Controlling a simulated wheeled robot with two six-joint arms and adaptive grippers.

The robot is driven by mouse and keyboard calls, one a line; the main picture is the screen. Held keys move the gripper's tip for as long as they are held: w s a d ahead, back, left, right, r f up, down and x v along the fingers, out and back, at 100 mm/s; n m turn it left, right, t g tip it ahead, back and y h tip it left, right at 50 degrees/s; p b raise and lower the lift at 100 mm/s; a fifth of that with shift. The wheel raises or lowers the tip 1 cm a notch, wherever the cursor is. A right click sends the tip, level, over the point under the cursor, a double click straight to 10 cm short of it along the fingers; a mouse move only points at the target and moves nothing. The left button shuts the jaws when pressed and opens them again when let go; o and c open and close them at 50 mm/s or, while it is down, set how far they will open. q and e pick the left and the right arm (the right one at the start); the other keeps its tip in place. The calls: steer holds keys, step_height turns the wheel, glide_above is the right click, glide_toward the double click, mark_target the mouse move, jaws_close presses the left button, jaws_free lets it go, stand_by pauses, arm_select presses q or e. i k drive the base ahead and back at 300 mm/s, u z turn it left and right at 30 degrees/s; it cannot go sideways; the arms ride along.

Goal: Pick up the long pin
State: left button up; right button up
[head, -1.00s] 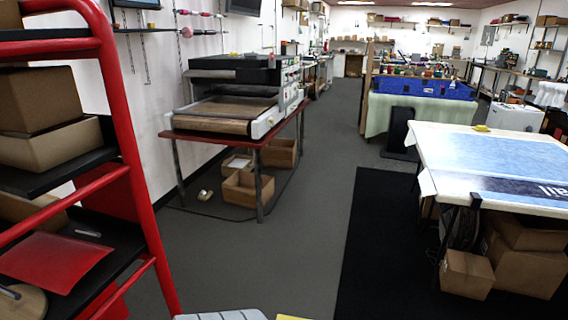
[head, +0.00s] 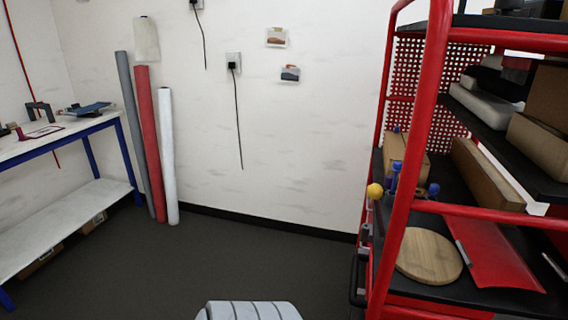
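Two thin pale metal pieces lie on the black shelf of the red rack at the right. One slim rod (head: 462,254) lies at the left edge of a red sheet. The other slim piece (head: 553,264) lies to the right of the sheet, near the picture's right edge. Either could be the long pin; they are too small to tell which. Neither of my grippers is in view.
The red rack (head: 414,180) also holds a round wooden board (head: 429,256), the red sheet (head: 490,255) and boxes (head: 486,175). Three rolls (head: 149,140) lean at the wall by a white table (head: 60,140). The floor (head: 270,260) between is clear.

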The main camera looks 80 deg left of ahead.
mark_target(396, 164)
steer(key=u, duration=1.1)
steer(key=i, duration=0.25)
steer(key=u, duration=0.05)
